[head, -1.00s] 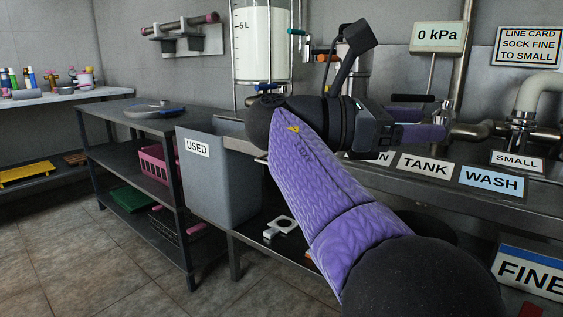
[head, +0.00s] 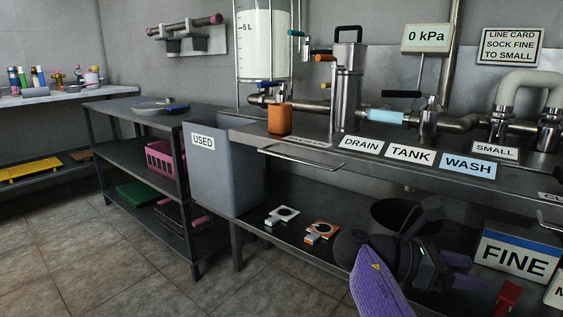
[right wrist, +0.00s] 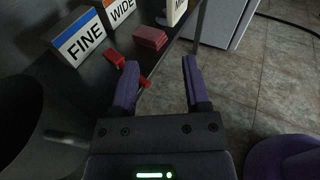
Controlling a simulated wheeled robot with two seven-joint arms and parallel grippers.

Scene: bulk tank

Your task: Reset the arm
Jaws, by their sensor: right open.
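My right gripper (head: 464,273) is low at the lower right of the head view, in front of the lower shelf. The right wrist view shows its two purple fingers (right wrist: 158,82) spread apart with nothing between them. A small red item (right wrist: 120,66) lies on the shelf beside the left finger in that view; I cannot tell whether they touch. My left gripper is in neither view.
Below stand a grey USED bin (head: 228,172), a dark bucket (head: 395,212) and a FINE box (head: 515,262). The floor at left is clear.

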